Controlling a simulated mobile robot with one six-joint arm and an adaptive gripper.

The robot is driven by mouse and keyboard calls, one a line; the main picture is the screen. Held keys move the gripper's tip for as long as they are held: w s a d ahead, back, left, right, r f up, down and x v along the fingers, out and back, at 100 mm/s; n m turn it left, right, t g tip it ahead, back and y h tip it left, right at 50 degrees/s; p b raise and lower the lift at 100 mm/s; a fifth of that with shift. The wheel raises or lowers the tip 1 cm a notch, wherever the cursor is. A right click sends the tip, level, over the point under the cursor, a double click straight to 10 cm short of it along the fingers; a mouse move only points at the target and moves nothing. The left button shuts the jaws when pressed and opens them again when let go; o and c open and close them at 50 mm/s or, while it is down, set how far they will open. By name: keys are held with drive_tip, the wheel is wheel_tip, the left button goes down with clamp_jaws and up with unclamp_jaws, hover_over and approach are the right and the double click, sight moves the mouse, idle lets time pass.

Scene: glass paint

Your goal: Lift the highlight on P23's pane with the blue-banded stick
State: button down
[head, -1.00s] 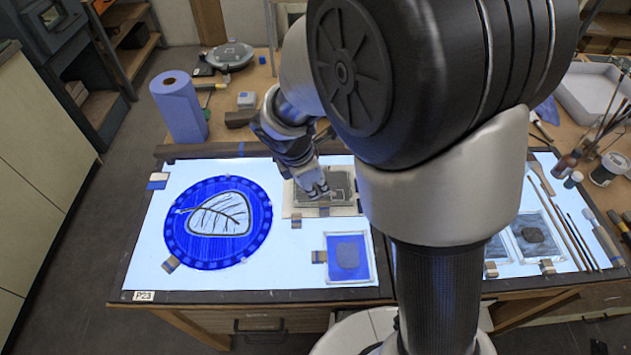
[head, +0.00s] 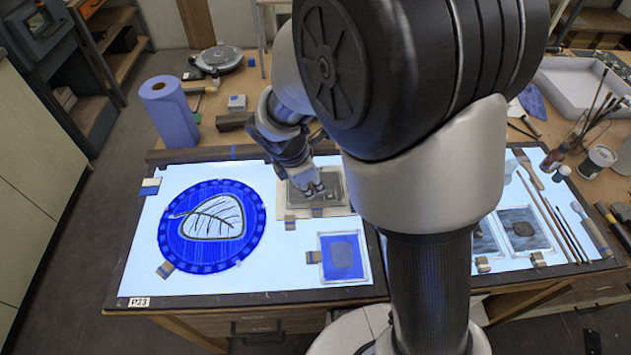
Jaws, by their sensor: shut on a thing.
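P23's label (head: 139,302) is on the front left edge of the light table. The round pane (head: 178,238) lies flat on the lit top, blue with a darker beaded rim. A pale leaf (head: 222,212) with dark outline and veins is in its middle. My gripper (head: 314,191) points down over a grey plate (head: 335,180), right of the pane and apart from it. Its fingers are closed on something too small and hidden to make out. I cannot pick out the blue band of any stick.
A small blue square pane (head: 342,277) lies front right of the round pane. A blue paper roll (head: 169,112) stands behind the table. Thin sticks (head: 555,222) and dark square panes (head: 523,230) lie on the right panel. My arm hides the middle.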

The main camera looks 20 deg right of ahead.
drive_tip(key=shift+w+a, duration=0.15)
drive_tip(key=shift+a, duration=0.15)
drive_tip(key=shift+d, duration=0.2)
drive_tip(key=shift+w+d+r+p, duration=0.15)
drive_tip(key=shift+d+p, duration=0.25)
drive_tip(key=shift+d, duration=0.45)
drive_tip(key=shift+w+a, duration=0.1)
drive_tip(key=shift+a, duration=0.05)
drive_tip(key=shift+w+a+f, duration=0.1)
drive_tip(key=shift+a+f, duration=0.1)
drive_tip(key=shift+a, duration=0.65)
drive_tip(key=shift+r, duration=0.1)
wheel_tip(320, 180, up, 5)
drive_tip(key=p, duration=0.4)
drive_tip(key=shift+p, duration=0.3)
